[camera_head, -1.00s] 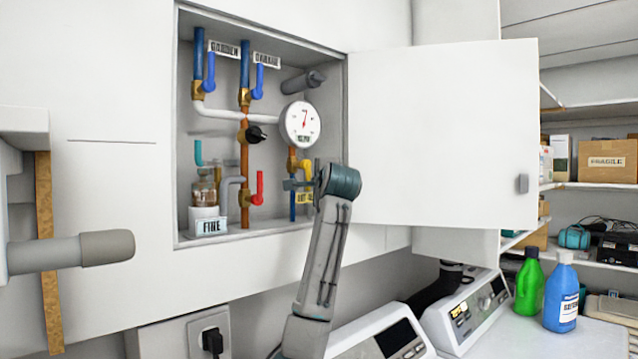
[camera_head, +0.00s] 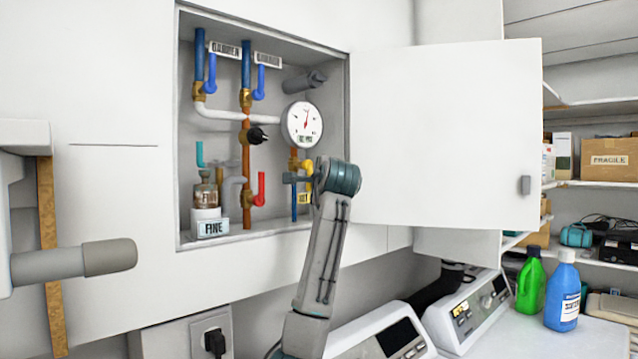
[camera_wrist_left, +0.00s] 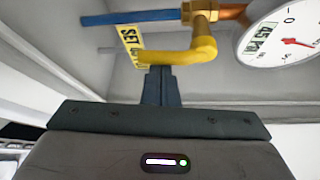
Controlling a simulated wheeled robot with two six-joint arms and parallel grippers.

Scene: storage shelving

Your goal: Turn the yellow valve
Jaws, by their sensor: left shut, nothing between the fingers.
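The yellow valve (camera_head: 309,167) sits on the right-hand pipe in the open wall cabinet, below the gauge. My left gripper (camera_head: 290,178) is in front of that pipe, and its wrist partly covers the area right of the valve. In the left wrist view the yellow valve handle (camera_wrist_left: 200,47) bends from the pipe toward the left. My left gripper's fingers (camera_wrist_left: 160,70) are shut and empty, with their tips just below the handle's free end. Whether they touch it cannot be told. My right gripper is not in view.
A round gauge (camera_head: 302,124) is above the valve. A yellow label (camera_wrist_left: 131,46) hangs beside the handle. A red lever (camera_head: 259,189) and a glass jar (camera_head: 206,193) are to the left. The open cabinet door (camera_head: 445,135) stands to the right of my arm.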

